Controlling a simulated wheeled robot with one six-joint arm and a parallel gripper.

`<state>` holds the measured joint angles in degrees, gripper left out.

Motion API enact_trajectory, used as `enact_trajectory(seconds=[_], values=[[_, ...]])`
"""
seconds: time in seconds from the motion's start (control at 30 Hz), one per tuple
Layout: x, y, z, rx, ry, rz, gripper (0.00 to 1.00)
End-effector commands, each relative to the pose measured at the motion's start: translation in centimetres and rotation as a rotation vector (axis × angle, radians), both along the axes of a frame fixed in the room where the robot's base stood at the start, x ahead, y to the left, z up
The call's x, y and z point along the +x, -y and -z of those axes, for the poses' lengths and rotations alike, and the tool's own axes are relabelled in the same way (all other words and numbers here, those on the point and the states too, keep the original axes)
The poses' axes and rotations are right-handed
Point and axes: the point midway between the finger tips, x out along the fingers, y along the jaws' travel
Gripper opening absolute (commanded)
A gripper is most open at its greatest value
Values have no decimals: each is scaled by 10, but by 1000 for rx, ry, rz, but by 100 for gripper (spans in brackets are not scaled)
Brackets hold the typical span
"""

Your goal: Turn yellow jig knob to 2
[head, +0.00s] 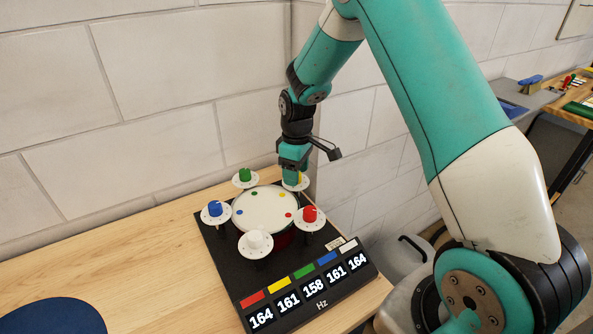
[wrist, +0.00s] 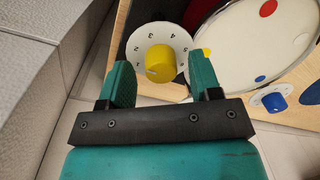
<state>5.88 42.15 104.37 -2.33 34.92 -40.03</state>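The yellow jig knob (wrist: 161,60) sits on a round white dial (wrist: 136,43) with black numbers around it. A small pale mark shows at the knob's lower left; I cannot tell which number it points to. My gripper (wrist: 163,66) is open, with one green finger on each side of the knob and a gap on both sides. In the head view my gripper (head: 293,168) is down over the far right dial (head: 297,185), and only a sliver of yellow shows beside it.
A white drum (head: 262,209) with coloured dots stands mid-jig. Green (head: 245,175), blue (head: 214,208), red (head: 309,214) and white (head: 256,240) knobs surround it. The display (head: 310,287) reads 164, 161, 158, 161, 164 Hz. Walls rise close behind the jig.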

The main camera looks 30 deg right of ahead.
Motion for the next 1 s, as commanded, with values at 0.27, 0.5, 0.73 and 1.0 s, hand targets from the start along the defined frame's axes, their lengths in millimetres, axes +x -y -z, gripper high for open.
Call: enact_trajectory(seconds=[0.27,0.5,0.73,1.0], values=[[0,0,-6,0,0,1,58],[2,2,-54,-1,6,1,58],[3,4,-114,0,5,0,58],[4,6,-162,1,1,0,58]])
